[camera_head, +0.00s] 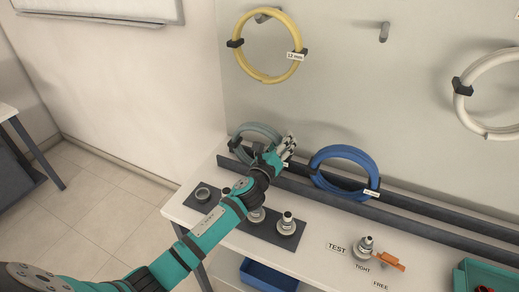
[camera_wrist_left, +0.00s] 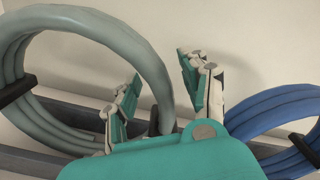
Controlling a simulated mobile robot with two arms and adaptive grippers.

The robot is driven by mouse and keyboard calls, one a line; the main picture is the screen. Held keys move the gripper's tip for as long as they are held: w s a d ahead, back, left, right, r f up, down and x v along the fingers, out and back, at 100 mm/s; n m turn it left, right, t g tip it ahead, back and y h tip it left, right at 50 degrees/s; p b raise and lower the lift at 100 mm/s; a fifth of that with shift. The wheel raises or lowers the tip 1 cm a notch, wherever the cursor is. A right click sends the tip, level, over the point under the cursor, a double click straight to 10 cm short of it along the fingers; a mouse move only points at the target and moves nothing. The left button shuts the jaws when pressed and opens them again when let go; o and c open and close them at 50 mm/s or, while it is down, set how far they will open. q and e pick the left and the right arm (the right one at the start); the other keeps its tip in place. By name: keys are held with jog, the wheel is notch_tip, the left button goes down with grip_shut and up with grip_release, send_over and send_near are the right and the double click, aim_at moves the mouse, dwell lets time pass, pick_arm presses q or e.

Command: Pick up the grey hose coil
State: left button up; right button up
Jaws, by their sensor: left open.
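The grey hose coil (camera_head: 250,130) stands upright in the dark rack against the wall, partly hidden behind my left gripper in the head view. In the left wrist view the grey coil (camera_wrist_left: 95,28) fills the left side, with black ties around it. My left gripper (camera_head: 288,143) is open at the coil's right side. In the left wrist view its two fingers (camera_wrist_left: 155,85) are spread, and the coil's right edge shows between them. I cannot tell whether either finger touches the coil. My right gripper is not in view.
A blue hose coil (camera_head: 343,152) stands in the rack close to the right of my left gripper. A yellow coil (camera_head: 268,78) and a white coil (camera_head: 462,105) hang on the wall. Fittings on a dark mat (camera_head: 259,229) and a valve with an orange handle (camera_head: 388,261) stand on the bench.

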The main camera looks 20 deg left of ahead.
pick_arm(q)
grip_shut()
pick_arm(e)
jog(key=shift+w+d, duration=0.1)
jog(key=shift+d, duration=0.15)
